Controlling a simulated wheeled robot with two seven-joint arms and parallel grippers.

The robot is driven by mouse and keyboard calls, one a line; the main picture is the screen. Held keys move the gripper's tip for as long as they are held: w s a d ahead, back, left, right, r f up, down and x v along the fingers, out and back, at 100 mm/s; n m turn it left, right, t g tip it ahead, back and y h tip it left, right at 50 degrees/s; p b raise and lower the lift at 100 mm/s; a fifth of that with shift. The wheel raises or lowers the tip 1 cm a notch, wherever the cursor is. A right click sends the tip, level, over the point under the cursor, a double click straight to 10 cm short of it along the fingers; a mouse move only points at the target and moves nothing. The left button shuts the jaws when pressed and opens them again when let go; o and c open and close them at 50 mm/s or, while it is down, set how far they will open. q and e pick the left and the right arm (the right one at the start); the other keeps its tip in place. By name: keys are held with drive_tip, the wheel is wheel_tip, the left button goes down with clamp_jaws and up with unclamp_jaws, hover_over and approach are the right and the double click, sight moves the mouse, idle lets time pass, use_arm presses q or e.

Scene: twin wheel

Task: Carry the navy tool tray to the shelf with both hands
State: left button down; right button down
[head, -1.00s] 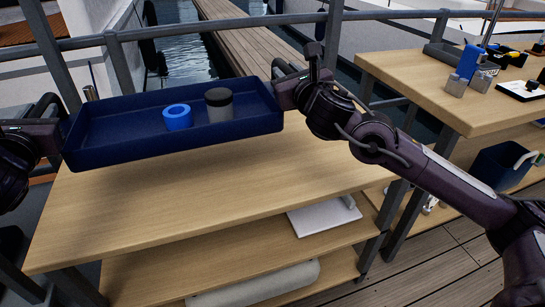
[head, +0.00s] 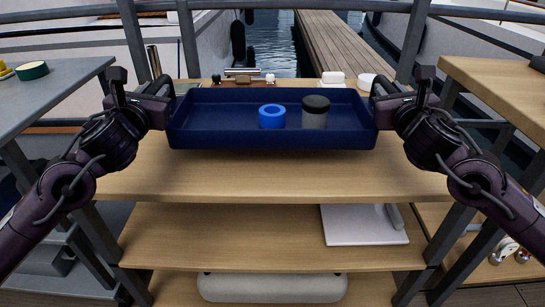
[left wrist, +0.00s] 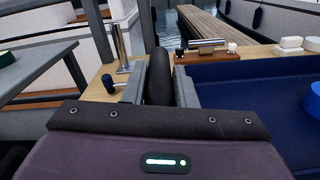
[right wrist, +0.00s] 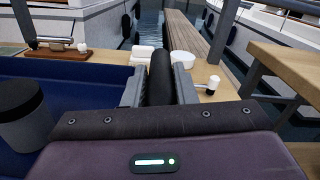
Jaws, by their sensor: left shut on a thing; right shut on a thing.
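The navy tool tray (head: 230,137) is level in the middle of the head view, over the top board of a wooden shelf unit (head: 270,182). A blue ring (head: 272,117) and a grey cylinder with a black lid (head: 315,113) are in it. My left gripper (head: 170,98) is shut on the tray's left end, and my right gripper (head: 377,97) on its right end. The tray also shows in the left wrist view (left wrist: 245,85) and right wrist view (right wrist: 70,75). I cannot tell how big the gap under the tray is.
Behind the tray, a small brown rack (head: 245,82) and white items (head: 333,78) stand on the back of the top board. A white flat thing (head: 362,225) lies on the middle shelf. A grey table (head: 45,90) is at left, a wooden table (head: 500,80) at right.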

use_arm(q)
drive_tip(key=shift+a+f, duration=0.1)
drive_tip(key=shift+f, duration=0.2)
use_arm(e)
drive_tip(key=shift+d+f, duration=0.15)
drive_tip(key=shift+f, duration=0.15)
